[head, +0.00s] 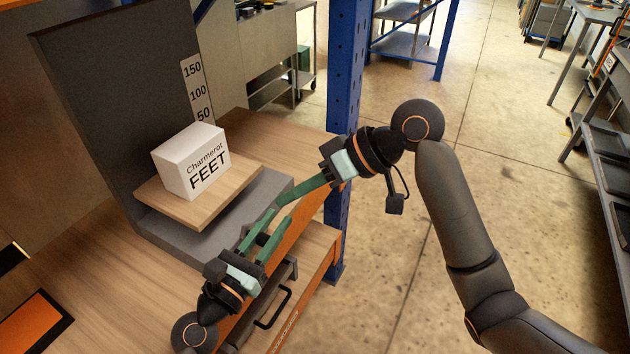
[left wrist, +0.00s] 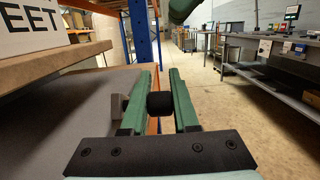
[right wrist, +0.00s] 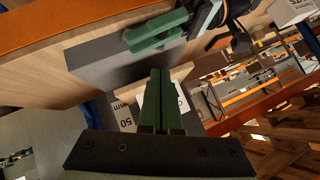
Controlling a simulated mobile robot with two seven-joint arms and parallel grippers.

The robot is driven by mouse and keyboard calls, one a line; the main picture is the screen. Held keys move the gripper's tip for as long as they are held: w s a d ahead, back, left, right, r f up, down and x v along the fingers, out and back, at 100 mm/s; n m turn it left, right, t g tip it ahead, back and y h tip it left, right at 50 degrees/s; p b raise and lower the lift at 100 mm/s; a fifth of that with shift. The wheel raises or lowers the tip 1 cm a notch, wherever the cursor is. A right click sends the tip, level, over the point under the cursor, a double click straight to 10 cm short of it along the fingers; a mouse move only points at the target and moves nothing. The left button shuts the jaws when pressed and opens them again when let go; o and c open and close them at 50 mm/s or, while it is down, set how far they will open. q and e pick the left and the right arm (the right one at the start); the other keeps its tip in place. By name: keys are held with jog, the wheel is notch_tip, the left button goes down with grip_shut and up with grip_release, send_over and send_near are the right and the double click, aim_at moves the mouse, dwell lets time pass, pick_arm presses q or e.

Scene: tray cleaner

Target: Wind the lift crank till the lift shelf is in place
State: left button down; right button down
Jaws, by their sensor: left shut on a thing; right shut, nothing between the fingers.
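The lift stands on a wooden bench, with a grey back panel (head: 115,75) carrying a scale (head: 196,88) marked 50, 100 and 150. Its wooden lift shelf (head: 226,197) is low, below the 50 mark, and bears a white box (head: 190,162) lettered "Charmerot FEET". My left gripper (head: 282,214) is shut on the dark crank knob (left wrist: 160,104) at the side of the grey lift base (head: 195,232). A grey crank part (left wrist: 118,105) shows left of the fingers in the left wrist view. My right gripper (head: 281,202) is shut and empty, close to the left fingertips.
A blue rack post (head: 345,90) rises just behind my right gripper. A black drawer handle (head: 273,308) is on the bench front below my left gripper. An orange-and-black object (head: 35,325) lies at the lower left. Open floor (head: 400,260) lies to the right.

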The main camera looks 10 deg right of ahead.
aim_at(267, 237)
pick_arm(q)
jog(key=shift+r, duration=0.2)
pick_arm(e)
jog(key=s+a+f, duration=0.1)
jog(key=a+f, duration=0.2)
jog(key=f, duration=0.2)
jog(key=shift+f, duration=0.15)
pick_arm(q)
jog(key=shift+d, duration=0.1)
pick_arm(e)
jog(key=shift+s+a+f, duration=0.25)
jog(key=shift+s+f, duration=0.25)
jog(key=shift+f, duration=0.15)
pick_arm(q)
jog(key=c, duration=1.1)
grip_release()
jog(key=shift+o, duration=0.8)
jog(key=shift+w, duration=0.1)
pick_arm(e)
jog(key=shift+w+f, duration=0.1)
jog(key=shift+f, duration=0.05)
pick_arm(q)
jog(key=shift+r, duration=0.15)
